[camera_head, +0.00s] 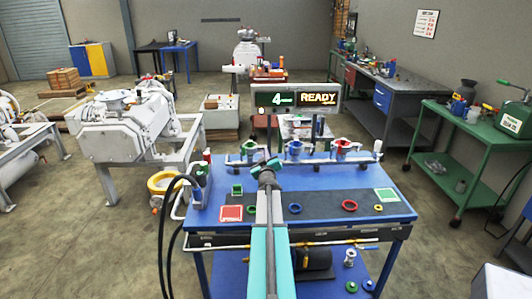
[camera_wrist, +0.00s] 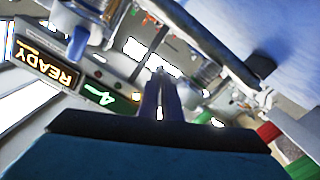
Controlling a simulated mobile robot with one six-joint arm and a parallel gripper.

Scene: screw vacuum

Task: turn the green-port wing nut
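The green port (camera_head: 249,149) is the leftmost of three ports on the white pipe across the back of the blue table, in the head view. Its wing nut is too small to make out clearly. My gripper (camera_head: 266,166) is above the table, in front of the pipe and slightly right of the green port, apart from it. In the wrist view my gripper's two dark fingers (camera_wrist: 160,78) run close together with a thin bright gap. No object shows between them. Whether they are open or shut is unclear.
The middle port (camera_head: 295,149) and the red port (camera_head: 343,149) stand farther right on the pipe. A display reading READY (camera_head: 318,98) rises behind them. Coloured rings, including a red ring (camera_head: 349,205), lie on the dark mat. A red square (camera_head: 231,213) is at the table's front left.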

